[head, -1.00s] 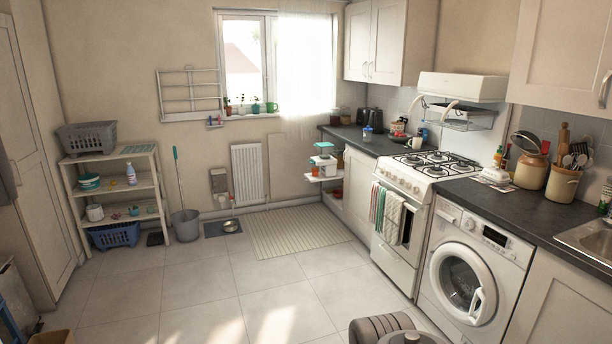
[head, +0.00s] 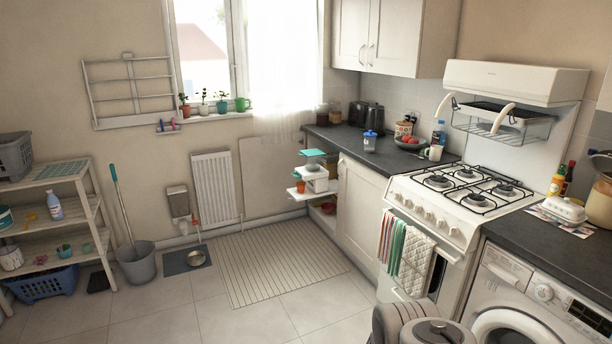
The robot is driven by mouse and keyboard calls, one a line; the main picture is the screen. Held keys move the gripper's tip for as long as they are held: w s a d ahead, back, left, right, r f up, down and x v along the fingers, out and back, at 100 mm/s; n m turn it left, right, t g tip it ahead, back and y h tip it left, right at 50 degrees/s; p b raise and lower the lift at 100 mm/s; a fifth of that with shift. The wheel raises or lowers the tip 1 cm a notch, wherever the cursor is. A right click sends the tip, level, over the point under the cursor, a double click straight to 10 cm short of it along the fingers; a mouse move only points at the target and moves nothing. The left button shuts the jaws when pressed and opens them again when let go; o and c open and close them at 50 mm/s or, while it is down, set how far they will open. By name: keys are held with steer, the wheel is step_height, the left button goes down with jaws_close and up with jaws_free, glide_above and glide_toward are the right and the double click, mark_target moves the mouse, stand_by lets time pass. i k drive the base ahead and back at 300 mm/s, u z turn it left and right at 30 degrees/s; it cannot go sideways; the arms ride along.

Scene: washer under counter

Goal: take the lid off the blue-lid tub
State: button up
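A small clear tub with a blue lid (head: 370,140) stands upright on the dark countertop, left of the stove and near the counter's front edge. The lid sits on top of it; its contents are too small to make out. My gripper is not in view. Only grey rounded parts of my own arm show at the bottom edge, well short of the tub.
Beside the tub are a fruit bowl (head: 409,143), a white mug (head: 434,152) and a toaster (head: 368,117). A corner shelf (head: 318,185) juts out left of the cabinet. The stove (head: 435,215) stands right. The floor mat (head: 275,262) area is open.

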mark_target(370, 135)
steer(key=z, duration=0.1)
steer(key=i, duration=2.7)
steer(key=u, duration=0.15)
steer(key=i, duration=2.45)
steer(key=u, duration=0.15)
